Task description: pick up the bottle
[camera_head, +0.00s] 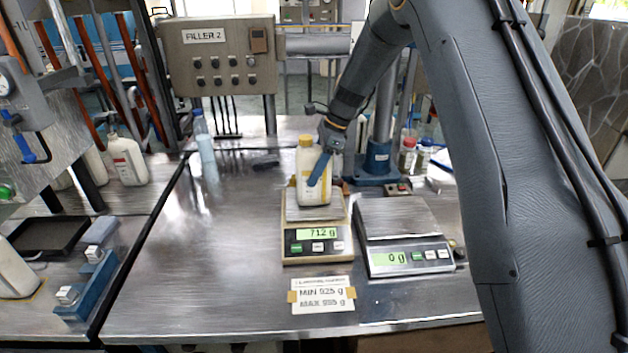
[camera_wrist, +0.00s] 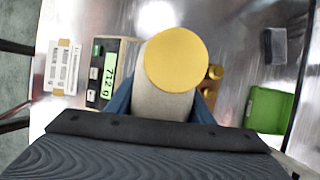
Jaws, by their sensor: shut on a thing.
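The bottle (camera_head: 313,185) is white with a yellow cap and stands upright on the left scale (camera_head: 318,234), whose display reads 712 g. In the wrist view the bottle's yellow cap (camera_wrist: 176,60) is seen from above, with its pale body below. My gripper (camera_head: 322,165) has blue fingers and comes from behind and right of the bottle. The fingers (camera_wrist: 160,105) lie on both sides of the body and are shut on it. The far finger is hidden in the head view. I cannot tell whether the bottle's base touches the scale pan.
A second scale (camera_head: 400,225) to the right reads 0 g and is empty. A MIN/MAX label (camera_head: 322,295) lies in front. A clear blue bottle (camera_head: 203,140) stands at the back left. A green bin (camera_wrist: 268,109) shows in the wrist view. The table's left middle is clear.

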